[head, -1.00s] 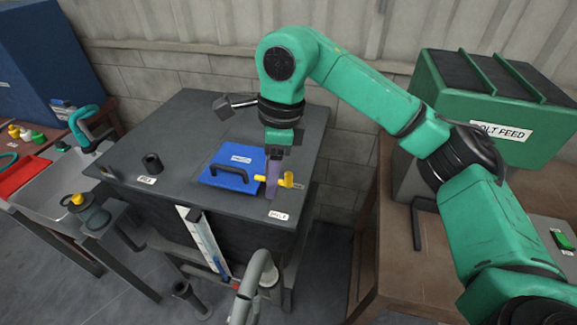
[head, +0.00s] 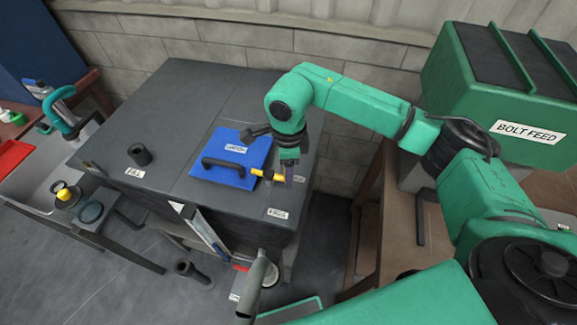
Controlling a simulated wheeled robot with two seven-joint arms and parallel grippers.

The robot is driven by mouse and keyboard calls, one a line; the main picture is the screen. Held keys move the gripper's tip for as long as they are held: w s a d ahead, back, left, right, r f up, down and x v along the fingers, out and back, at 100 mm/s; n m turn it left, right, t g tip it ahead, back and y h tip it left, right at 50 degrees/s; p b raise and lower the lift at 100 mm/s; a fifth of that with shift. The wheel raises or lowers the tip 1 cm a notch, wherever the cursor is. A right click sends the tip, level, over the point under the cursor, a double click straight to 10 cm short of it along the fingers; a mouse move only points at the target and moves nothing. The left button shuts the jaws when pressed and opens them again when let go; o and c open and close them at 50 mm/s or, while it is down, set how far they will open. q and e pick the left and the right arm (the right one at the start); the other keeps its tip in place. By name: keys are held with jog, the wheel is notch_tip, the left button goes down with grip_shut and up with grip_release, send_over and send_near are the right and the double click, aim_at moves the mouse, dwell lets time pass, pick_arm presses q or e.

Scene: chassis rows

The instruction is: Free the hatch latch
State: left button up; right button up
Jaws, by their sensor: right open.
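The hatch is a blue square lid (head: 251,158) with a black handle (head: 229,169) and a white label, lying on the dark grey cabinet top. A yellow latch (head: 267,174) sits at its right edge. My right gripper (head: 289,178) points down at the latch's right end, its jaws open. A purplish piece shows at its tips; I cannot tell whether it is a fingertip or a separate part. The gripper hides the latch's far right end, and I cannot tell whether they touch. My left gripper is not in view.
A black short tube (head: 140,155) stands on the cabinet top (head: 185,105) at left. A green bolt feed box (head: 480,90) stands at right. A grey pipe (head: 258,285) rises in front of the cabinet. A sink bench is at far left. The cabinet top's back left is clear.

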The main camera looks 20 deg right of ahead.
jog(key=shift+s+a+f, duration=0.1)
jog(key=shift+f, duration=0.1)
jog(key=shift+s, duration=0.2)
jog(key=shift+c, duration=0.9)
jog(key=shift+w, duration=0.1)
grip_shut()
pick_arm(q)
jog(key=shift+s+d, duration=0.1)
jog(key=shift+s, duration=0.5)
